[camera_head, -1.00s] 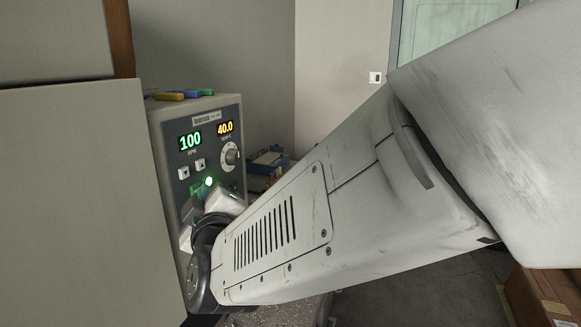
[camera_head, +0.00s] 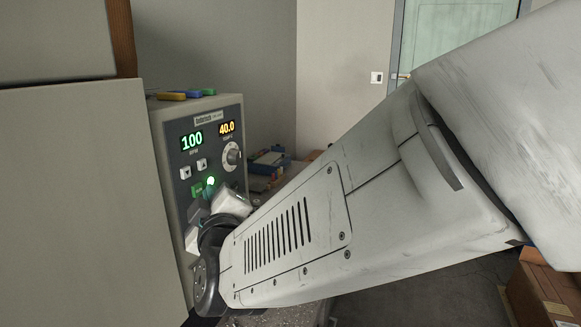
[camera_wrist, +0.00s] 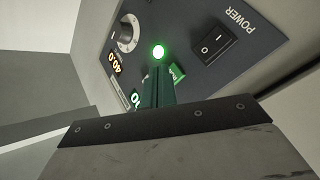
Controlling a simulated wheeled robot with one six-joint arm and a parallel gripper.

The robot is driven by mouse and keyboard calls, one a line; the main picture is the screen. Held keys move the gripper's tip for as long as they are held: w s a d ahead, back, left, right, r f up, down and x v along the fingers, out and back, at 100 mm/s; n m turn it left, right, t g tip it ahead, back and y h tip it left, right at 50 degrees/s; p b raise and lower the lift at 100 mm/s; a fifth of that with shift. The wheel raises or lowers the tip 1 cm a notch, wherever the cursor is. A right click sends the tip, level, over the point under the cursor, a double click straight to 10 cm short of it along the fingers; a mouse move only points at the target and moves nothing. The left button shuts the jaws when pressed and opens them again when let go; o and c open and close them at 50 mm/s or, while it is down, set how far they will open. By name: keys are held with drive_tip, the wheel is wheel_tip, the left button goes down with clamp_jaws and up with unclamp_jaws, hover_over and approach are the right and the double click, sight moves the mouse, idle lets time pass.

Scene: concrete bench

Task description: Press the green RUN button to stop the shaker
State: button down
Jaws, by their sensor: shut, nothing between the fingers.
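The shaker's control panel (camera_head: 215,150) faces right in the head view, with a green 100 rpm display (camera_head: 191,141) and an orange 40.0 display (camera_head: 226,128). The green RUN button (camera_head: 197,190) sits low on the panel, left of a lit green lamp (camera_head: 211,181). In the wrist view the RUN button (camera_wrist: 178,74) is partly hidden behind my gripper (camera_wrist: 159,74). My gripper is shut and empty, its fingertips close to the panel beside the button and lamp (camera_wrist: 158,52). I cannot tell whether they touch the button.
A black POWER rocker switch (camera_wrist: 216,44) is near the button in the wrist view. A round knob (camera_head: 232,154) and two small arrow keys (camera_head: 193,169) are above it. A large grey box (camera_head: 85,200) stands close on the left. Several coloured pieces (camera_head: 185,95) lie on the shaker's top.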

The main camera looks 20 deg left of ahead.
drive_tip(key=d, duration=0.6)
drive_tip(key=shift+s, duration=0.25)
idle(0.6)
